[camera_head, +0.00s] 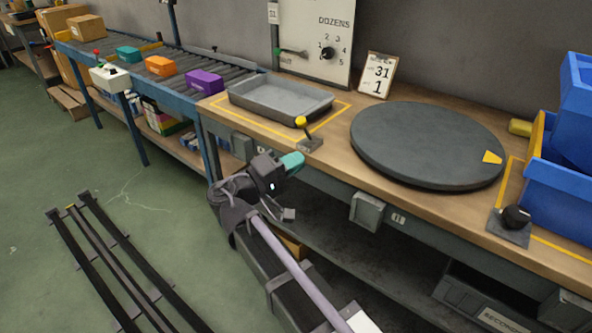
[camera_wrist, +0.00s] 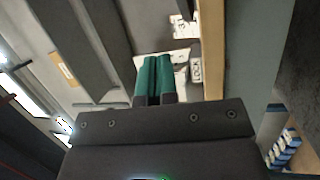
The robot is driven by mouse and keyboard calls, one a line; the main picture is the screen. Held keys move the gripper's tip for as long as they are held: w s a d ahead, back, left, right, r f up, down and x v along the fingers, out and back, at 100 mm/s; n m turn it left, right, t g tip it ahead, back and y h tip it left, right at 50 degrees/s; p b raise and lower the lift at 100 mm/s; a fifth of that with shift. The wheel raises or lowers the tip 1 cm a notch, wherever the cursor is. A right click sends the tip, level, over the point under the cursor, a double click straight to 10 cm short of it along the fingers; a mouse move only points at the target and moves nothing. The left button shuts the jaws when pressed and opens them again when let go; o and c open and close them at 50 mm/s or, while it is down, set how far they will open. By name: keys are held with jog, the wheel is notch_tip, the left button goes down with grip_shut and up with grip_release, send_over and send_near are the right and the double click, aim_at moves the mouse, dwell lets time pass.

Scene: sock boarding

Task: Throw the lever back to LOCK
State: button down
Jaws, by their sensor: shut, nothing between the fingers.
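A small lever with a yellow ball knob (camera_head: 301,121) stands on a grey base plate at the bench's front edge, between the grey tray and the round dark turntable. Its stick leans a little to the left in the head view. The lever cannot be made out there.
The grey tray (camera_head: 281,102) sits inside a yellow outline. The turntable (camera_head: 428,145) has a yellow marker. A black knob (camera_head: 515,217) is at the right front, by blue bins (camera_head: 561,190).

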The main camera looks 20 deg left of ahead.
aim_at(298, 125)
jog(key=s+a+f+n+t+b, duration=0.2)
jog(key=s+a+t+b, duration=0.2)
jog(key=a, duration=0.5)
jog(key=shift+s+a, duration=0.15)
jog(key=shift+s, duration=0.45)
jog(key=p+x, duration=0.6)
jog(key=x, duration=0.8)
jog(key=shift+w+a, duration=0.1)
jog(key=shift+a, duration=0.05)
